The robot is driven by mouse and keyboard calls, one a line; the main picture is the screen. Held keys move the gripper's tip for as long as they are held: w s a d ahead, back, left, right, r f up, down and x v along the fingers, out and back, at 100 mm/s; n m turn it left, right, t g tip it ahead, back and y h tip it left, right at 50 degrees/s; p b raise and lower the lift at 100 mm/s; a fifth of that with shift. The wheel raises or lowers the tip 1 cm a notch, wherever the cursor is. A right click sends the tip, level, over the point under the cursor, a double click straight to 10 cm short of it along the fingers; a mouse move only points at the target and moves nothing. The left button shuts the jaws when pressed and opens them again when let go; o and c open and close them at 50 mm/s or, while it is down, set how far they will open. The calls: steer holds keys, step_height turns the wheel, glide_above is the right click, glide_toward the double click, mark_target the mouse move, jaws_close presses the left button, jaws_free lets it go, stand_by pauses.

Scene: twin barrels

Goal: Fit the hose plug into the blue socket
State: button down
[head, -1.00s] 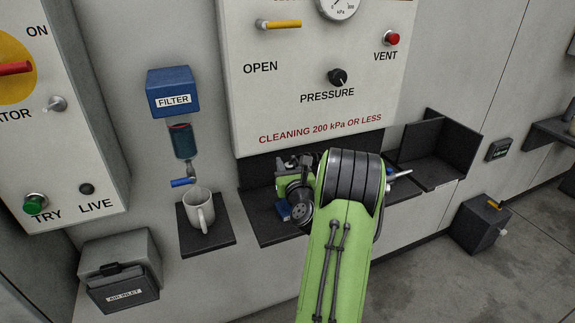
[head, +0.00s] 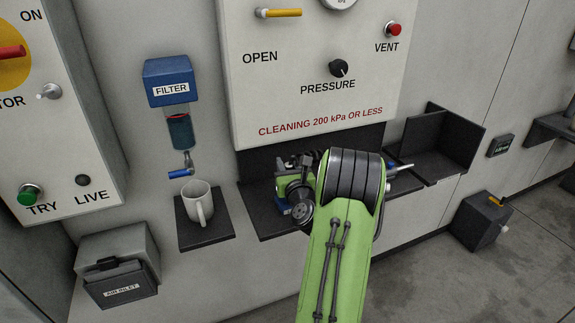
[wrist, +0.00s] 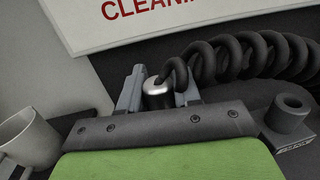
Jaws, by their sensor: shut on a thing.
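In the wrist view my gripper (wrist: 160,88) is shut on the hose plug (wrist: 156,98), a short cylinder with a silver top, standing between the two fingers. A black coiled hose (wrist: 235,55) runs from its top to the right. In the head view my wrist covers most of the plug and the fingertips. A small blue part (head: 283,209) shows just below my wrist on the dark shelf (head: 262,225); I cannot tell whether it is the blue socket. No blue socket shows in the wrist view.
A dark round post on a labelled base (wrist: 290,112) stands right of my gripper. A white mug (head: 198,203) sits on a small shelf to the left, under the blue filter (head: 172,85). A blue-handled nozzle (head: 400,168) lies right of my arm, near an empty dark tray (head: 440,145).

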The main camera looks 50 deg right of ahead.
steer(key=shift+f+b, duration=0.8)
steer(key=shift+f, duration=0.2)
steer(key=c, duration=0.7)
jaws_free()
